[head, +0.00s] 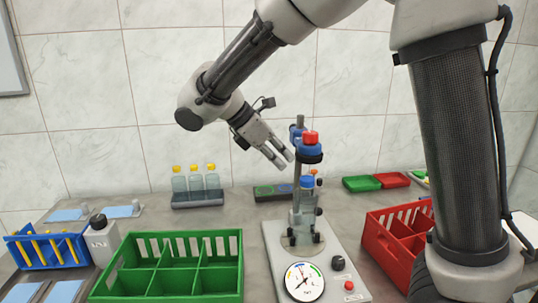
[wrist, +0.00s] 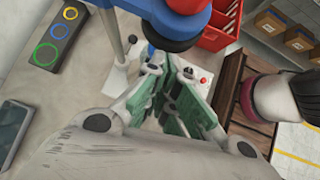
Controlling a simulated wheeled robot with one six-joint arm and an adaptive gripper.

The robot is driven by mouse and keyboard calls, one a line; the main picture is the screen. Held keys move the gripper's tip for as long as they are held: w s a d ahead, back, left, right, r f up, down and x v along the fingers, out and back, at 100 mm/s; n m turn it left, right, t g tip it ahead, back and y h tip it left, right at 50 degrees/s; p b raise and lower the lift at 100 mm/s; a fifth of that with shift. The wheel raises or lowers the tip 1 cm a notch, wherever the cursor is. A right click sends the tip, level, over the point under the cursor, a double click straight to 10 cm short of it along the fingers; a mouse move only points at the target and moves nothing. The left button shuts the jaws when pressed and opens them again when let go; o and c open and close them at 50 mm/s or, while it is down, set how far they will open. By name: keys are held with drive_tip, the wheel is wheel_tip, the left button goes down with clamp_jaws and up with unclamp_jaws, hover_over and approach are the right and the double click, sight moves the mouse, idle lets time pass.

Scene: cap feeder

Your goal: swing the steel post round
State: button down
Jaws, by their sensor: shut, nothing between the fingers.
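The steel post (head: 298,172) stands upright at the back of the capping device, partly hidden by the parts in front of it. Near its top is a blue clamp with a blue and black head (head: 309,152) and a red cap (head: 311,137). The head also shows in the wrist view (wrist: 185,22), at the upper edge. My gripper (head: 285,160) is shut and empty, just left of the head and post, its fingers angled down to the right. Its green-grey fingers also show in the wrist view (wrist: 170,105). I cannot tell whether they touch the post.
Below the head a clear bottle with a blue cap (head: 306,182) stands on the device base (head: 338,238), which has a dial. A green divided crate (head: 122,264) is left, a red crate (head: 376,241) right. A panel with coloured rings (head: 270,192) lies behind.

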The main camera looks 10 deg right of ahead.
drive_tip(key=shift+d, duration=0.3)
